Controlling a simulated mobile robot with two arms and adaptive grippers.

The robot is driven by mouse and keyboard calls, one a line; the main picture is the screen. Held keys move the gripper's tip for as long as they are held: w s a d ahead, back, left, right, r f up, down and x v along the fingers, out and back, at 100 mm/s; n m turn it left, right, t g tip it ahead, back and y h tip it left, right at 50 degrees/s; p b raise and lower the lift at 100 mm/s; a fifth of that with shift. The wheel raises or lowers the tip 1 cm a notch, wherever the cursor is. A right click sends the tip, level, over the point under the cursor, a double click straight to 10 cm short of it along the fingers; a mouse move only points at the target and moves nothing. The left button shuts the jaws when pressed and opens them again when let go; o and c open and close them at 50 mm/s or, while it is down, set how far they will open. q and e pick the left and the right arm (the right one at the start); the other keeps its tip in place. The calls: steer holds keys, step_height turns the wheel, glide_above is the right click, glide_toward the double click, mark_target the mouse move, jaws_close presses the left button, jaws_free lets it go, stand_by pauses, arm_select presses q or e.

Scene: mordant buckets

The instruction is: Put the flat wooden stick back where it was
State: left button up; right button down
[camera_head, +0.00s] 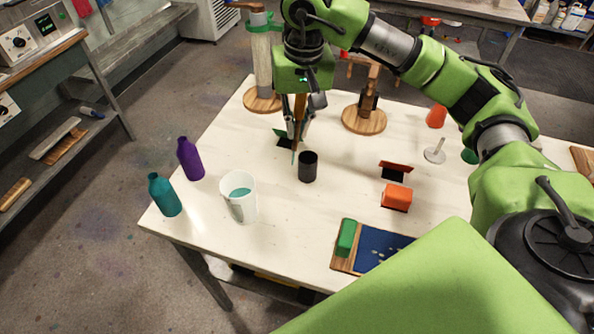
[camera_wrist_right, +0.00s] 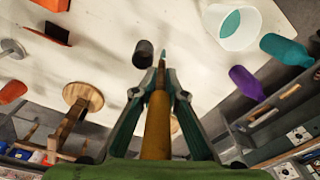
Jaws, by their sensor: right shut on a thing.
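My right gripper (camera_head: 297,132) is shut on the flat wooden stick (camera_head: 300,108) and holds it pointing down above the white table. The stick is brown with a teal lower end. In the right wrist view the stick (camera_wrist_right: 157,125) runs between the fingers (camera_wrist_right: 158,95), its teal tip beside the black cup (camera_wrist_right: 143,54). In the head view the black cup (camera_head: 308,168) stands just right of the tip. I cannot tell whether they touch. The white bucket (camera_head: 237,208) with teal liquid stands left of the cup, nearer me. My left gripper is out of view.
A teal bottle (camera_head: 164,196) and purple bottle (camera_head: 190,160) stand left of the bucket. Wooden stands (camera_head: 364,120) are behind. An orange block (camera_head: 397,198), a green block (camera_head: 346,238) and a blue panel (camera_head: 378,246) lie right. The table's middle is mostly clear.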

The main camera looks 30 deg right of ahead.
steer(key=w+d+m+g, duration=0.1)
steer(key=w+d+m, duration=0.1)
steer(key=w+d, duration=0.15)
step_height(320, 180, down, 10)
steer(key=d+p, duration=0.1)
steer(key=p, duration=0.3)
steer(key=shift+s+m, duration=0.3)
steer(key=shift+s, duration=0.15)
steer(key=c, duration=2)
jaws_free()
steer(key=shift+d+r, duration=0.1)
steer(key=shift+r, duration=0.1)
